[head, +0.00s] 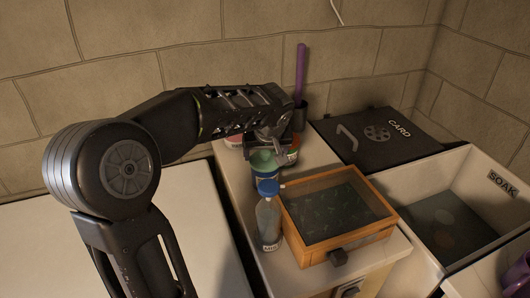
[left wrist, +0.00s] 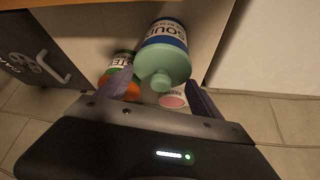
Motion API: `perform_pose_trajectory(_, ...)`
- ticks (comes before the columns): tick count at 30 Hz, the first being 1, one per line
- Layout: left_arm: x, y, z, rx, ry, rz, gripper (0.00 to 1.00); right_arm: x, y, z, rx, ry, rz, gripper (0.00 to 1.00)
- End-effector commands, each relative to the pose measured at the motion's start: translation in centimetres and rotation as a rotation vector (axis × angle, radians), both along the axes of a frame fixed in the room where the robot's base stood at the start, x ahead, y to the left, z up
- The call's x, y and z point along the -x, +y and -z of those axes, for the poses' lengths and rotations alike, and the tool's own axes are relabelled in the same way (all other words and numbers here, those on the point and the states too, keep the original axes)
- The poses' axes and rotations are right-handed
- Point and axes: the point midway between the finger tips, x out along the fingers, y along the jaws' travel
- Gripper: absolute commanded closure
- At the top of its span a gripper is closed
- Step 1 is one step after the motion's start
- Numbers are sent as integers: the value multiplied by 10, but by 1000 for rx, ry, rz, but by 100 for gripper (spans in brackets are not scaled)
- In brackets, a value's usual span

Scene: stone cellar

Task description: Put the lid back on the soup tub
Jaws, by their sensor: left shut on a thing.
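The soup tub (head: 265,180) stands upright on the counter, with a blue band and pale green top in the head view. In the left wrist view the tub (left wrist: 167,32) shows its SOUP label. A green lid (left wrist: 168,63) with a round knob faces the wrist camera at the tub's mouth. My left gripper (head: 268,150) is just above the tub, pointing down. In the left wrist view its fingers (left wrist: 160,77) are on either side of the lid, shut on it. The lid hides the tub's opening; I cannot tell whether it touches the rim. My right gripper is not in view.
An orange tub (left wrist: 122,84) and a pink-topped container (left wrist: 172,101) are close behind. A purple-handled tool (head: 301,72), CARD bin (head: 372,138) and SOAK basin (head: 455,165) lie beyond.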

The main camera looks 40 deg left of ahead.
Motion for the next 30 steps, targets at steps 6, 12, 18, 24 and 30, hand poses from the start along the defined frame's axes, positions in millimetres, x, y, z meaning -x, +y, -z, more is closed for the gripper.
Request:
perform_pose_trajectory(6, 0, 0, 0, 0, 0, 0, 18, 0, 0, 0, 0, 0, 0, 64)
perform_pose_trajectory(12, 0, 0, 0, 0, 0, 0, 2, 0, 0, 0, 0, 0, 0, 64)
perform_pose_trajectory(18, 0, 0, 0, 1, 1, 0, 0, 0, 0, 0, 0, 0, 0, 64)
perform_pose_trajectory(24, 0, 0, 0, 0, 0, 0, 0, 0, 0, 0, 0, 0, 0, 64)
perform_pose_trajectory(30, 0, 0, -8, 0, 0, 0, 0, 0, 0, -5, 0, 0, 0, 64)
